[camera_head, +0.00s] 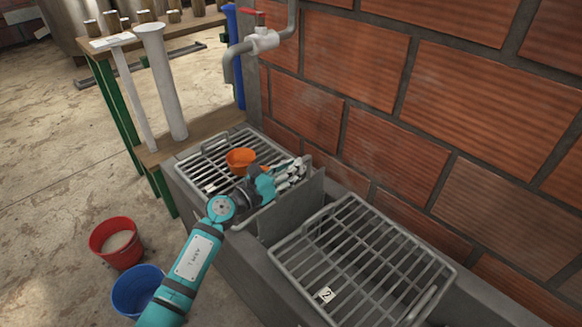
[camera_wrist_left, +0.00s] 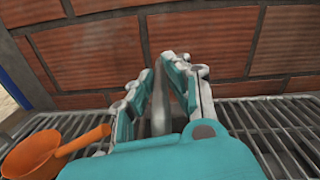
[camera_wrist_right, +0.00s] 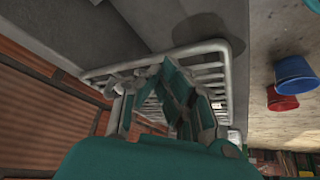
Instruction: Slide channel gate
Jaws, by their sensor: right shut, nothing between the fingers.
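The grey channel gate (camera_head: 302,203) stands as an upright plate between the two grates in the head view. My left gripper (camera_head: 298,168) is at its upper edge, on the side of the far grate. In the left wrist view, the fingers of this gripper (camera_wrist_left: 160,68) stand close on both sides of a narrow grey upright part (camera_wrist_left: 159,104), seemingly the gate edge-on. Whether they press on it I cannot tell. My right gripper (camera_wrist_right: 172,70) is shut and empty in the right wrist view, over a grate.
An orange scoop (camera_head: 241,160) lies on the far grate (camera_head: 205,157). The near grate (camera_head: 365,255) is labelled 2. A brick wall (camera_head: 450,110) runs behind the channel. Red (camera_head: 116,242) and blue (camera_head: 138,290) buckets stand on the floor. A pipe with a red-handled valve (camera_head: 262,40) hangs above.

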